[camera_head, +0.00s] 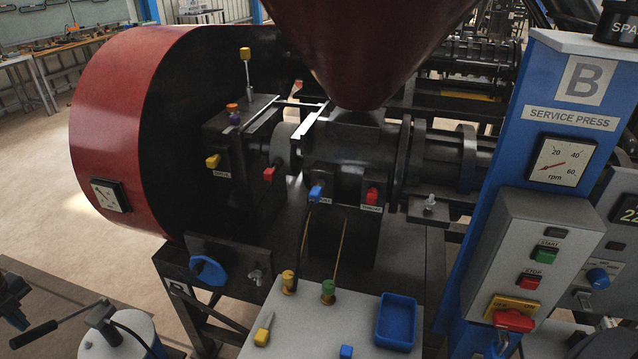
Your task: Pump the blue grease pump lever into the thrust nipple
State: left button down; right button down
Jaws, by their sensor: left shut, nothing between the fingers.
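A pale grease pump (116,338) stands at the lower left, its bottom cut off by the frame. Its lever (70,316) runs out to the left and ends in a black handle (34,335). A dark hose curves over the pump's right side, near a small blue part (155,346). My left gripper (14,302) is dark and shut, at the left edge above the black handle and apart from it. Capped fittings on the press are yellow (213,161), red (269,174), blue (317,193) and red (372,196).
A grey table (300,318) in front holds a blue tray (396,322) and small coloured items. A blue handwheel (208,270) sticks out from the press frame. The blue post (500,165) and control box (530,255) stand at right. Open floor lies at left.

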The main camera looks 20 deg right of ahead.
pick_arm(q)
notch_tip(320, 180, down, 7)
jog(key=s+a+b, duration=0.2)
jog(key=b, duration=0.2)
jog(key=shift+s+a+r, duration=0.15)
jog(key=shift+s, duration=0.2)
dwell(0.5)
jog(key=shift+w+d+r+p, duration=0.2)
jog(key=shift+w+d+r, duration=0.25)
jog(key=shift+r, duration=0.7)
jog(key=shift+w+d+r+p, duration=0.3)
jog(key=shift+w+r, duration=0.15)
jog(key=shift+r, duration=0.65)
jog(key=shift+w+d+r+p, duration=0.15)
jog(key=shift+w+d+r, duration=0.3)
jog(key=shift+r, duration=0.7)
